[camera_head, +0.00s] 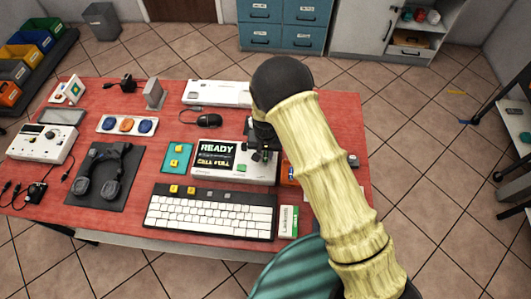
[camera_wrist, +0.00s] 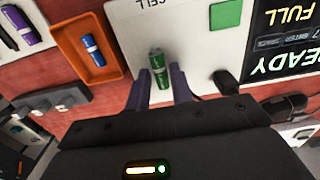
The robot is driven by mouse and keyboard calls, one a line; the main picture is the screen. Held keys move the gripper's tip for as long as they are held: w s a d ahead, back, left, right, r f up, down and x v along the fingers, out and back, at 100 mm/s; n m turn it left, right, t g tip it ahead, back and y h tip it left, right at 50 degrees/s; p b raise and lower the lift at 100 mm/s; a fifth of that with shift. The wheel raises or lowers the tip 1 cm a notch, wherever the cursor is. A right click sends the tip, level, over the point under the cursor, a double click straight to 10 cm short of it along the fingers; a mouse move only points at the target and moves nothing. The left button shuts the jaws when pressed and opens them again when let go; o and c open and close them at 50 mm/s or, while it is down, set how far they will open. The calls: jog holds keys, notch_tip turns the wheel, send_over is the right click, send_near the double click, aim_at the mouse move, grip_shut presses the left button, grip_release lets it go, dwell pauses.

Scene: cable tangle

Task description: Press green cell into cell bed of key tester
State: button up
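The key tester (camera_head: 235,175) is a white box on the red table, with a dark screen reading "READY" and "CELL FULL". In the wrist view its white top (camera_wrist: 195,45) carries the word "CELL" and a green square. The green cell (camera_wrist: 158,66) is at the tester's top, between and just beyond my fingertips. My gripper (camera_wrist: 160,82) is open, with a narrow gap visible on each side of the cell. In the head view my gripper (camera_head: 262,150) is over the tester's right part, mostly hidden by my arm, and the cell cannot be made out.
A keyboard (camera_head: 212,212) lies in front of the tester. A mouse (camera_head: 209,119) and a teal pad (camera_head: 177,157) are close by. Headphones (camera_head: 108,175) lie further left.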

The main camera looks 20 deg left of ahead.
jog(key=shift+r+p, duration=0.95)
jog(key=shift+r, duration=0.7)
jog(key=o, duration=0.6)
jog(key=shift+c, duration=0.2)
jog(key=shift+r, duration=0.15)
jog(key=shift+r+p, duration=1.6)
jog(key=shift+r, duration=0.75)
